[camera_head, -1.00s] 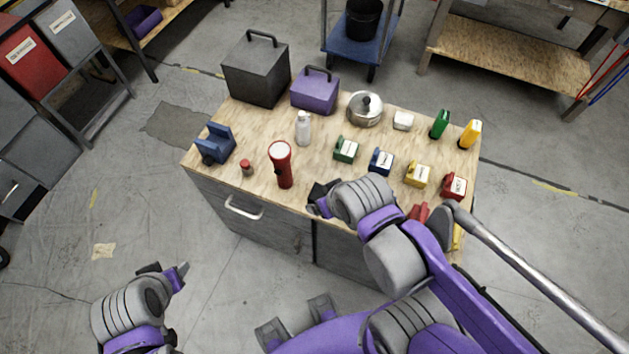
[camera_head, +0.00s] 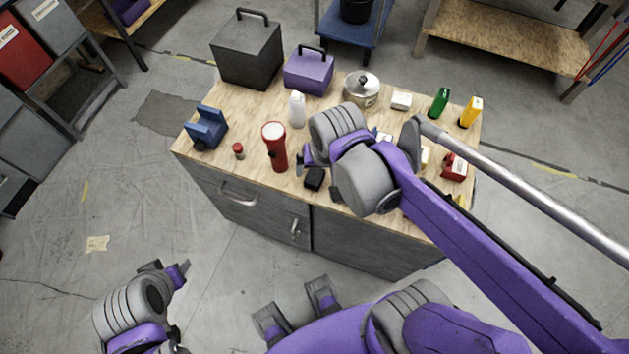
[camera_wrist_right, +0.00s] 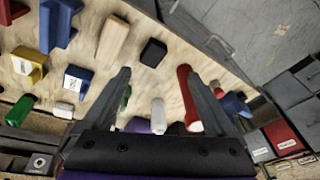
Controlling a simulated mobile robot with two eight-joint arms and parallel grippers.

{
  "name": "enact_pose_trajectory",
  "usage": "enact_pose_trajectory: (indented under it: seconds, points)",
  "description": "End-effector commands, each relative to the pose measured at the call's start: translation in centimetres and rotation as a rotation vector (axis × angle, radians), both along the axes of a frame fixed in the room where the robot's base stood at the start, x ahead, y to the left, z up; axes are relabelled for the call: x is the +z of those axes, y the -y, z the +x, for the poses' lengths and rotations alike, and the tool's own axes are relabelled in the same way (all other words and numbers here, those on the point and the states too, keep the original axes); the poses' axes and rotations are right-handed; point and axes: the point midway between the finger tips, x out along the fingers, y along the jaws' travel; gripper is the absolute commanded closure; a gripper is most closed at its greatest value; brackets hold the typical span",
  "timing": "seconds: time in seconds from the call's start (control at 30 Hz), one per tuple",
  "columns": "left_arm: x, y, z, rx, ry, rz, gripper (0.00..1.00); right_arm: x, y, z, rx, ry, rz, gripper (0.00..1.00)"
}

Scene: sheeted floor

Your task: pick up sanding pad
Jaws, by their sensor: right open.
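A small black block (camera_head: 314,179), which may be the sanding pad, lies near the front edge of the wooden worktop. It also shows in the right wrist view (camera_wrist_right: 153,52), beside a longer tan block (camera_wrist_right: 113,39). I cannot tell for sure which one is the pad. My right gripper (camera_head: 306,158) is above the worktop, close to the black block. In the right wrist view its fingers (camera_wrist_right: 156,78) are wide apart with nothing gripped, and the black block lies beyond the tips. My left gripper (camera_head: 168,269) hangs over the floor at lower left, away from the cabinet.
A red flashlight (camera_head: 275,147) stands just left of the black block, with a white bottle (camera_head: 297,110) behind. A red-capped jar (camera_head: 238,151) and blue vise-like piece (camera_head: 206,129) are further left. A pot (camera_head: 361,91) and purple box (camera_head: 309,73) stand behind. My right arm hides the worktop's right side.

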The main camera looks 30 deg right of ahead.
Motion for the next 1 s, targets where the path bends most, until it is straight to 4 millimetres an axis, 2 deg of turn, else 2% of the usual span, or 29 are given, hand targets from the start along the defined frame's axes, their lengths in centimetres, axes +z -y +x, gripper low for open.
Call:
enact_pose_trajectory:
  seconds: [0.03,0.1,0.3,0.47,0.7,1.0]
  points:
    - [-1.7,0.0,-0.3,0.0,-0.006,0.0,0.5,-1.4,0.4,1.3,-0.076,-0.047,0.018,0.09]
    - [-2.8,0.0,-0.5,0.0,-0.01,0.0,0.5,-2.3,0.7,2.7,-0.188,-0.105,0.039,0.09]
    - [-4.6,0.0,-0.6,0.0,-0.016,0.0,0.5,-4.4,1.6,5.6,-0.415,-0.22,0.066,0.09]
    - [-5.1,0.0,-0.7,0.0,-0.017,0.0,0.5,-5.5,1.9,6.3,-0.475,-0.249,0.07,0.09]
    - [-5.7,0.0,-0.7,0.0,-0.019,0.0,0.5,-9.2,1.9,6.2,-0.476,-0.249,0.069,0.09]
    - [-6.3,0.0,-0.8,0.0,-0.021,0.0,0.5,-11.9,2.1,6.0,-0.475,-0.249,0.069,0.09]
